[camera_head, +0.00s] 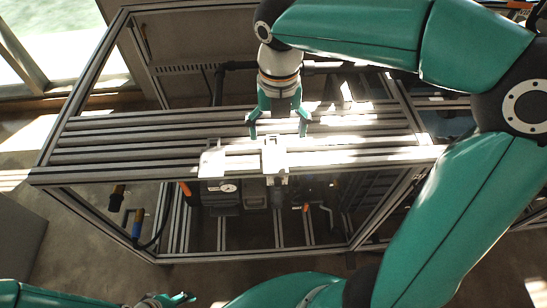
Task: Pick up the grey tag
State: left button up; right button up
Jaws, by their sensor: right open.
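Two small pale grey-white pieces hang at the front rail of the slatted frame top: a left piece (212,163) and a right piece (274,158). Both are washed by sunlight, and I cannot tell for sure which is the grey tag. My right gripper (278,131) points down over the slats, just behind the right piece, with its teal fingers spread and nothing between them. My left gripper (178,299) shows only in part at the bottom edge, away from both pieces. Its jaws are not clear.
The aluminium frame (110,176) has long slats on top with gaps between them. Below it are dark boxes (220,208), a round gauge (229,188) and hoses. Bright sun patches hide detail on the right of the slats. Floor is clear at the lower left.

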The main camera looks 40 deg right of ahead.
aim_at(274, 155)
jog(key=shift+s+f, duration=0.1)
jog(key=shift+f, duration=0.85)
jog(key=shift+w+a+f, duration=0.1)
jog(key=shift+a+f, duration=0.05)
jog(key=shift+f, duration=1.25)
jog(key=shift+w+a+f, duration=0.1)
jog(key=shift+a+f, duration=0.05)
jog(key=shift+f, duration=1.25)
jog(key=c, duration=1)
jog(key=shift+r, duration=0.1)
pick_arm(q)
notch_tip(274, 155, up, 2)
jog(key=shift+p, duration=1.05)
jog(key=shift+c, duration=1)
pick_arm(e)
notch_tip(274, 155, up, 20)
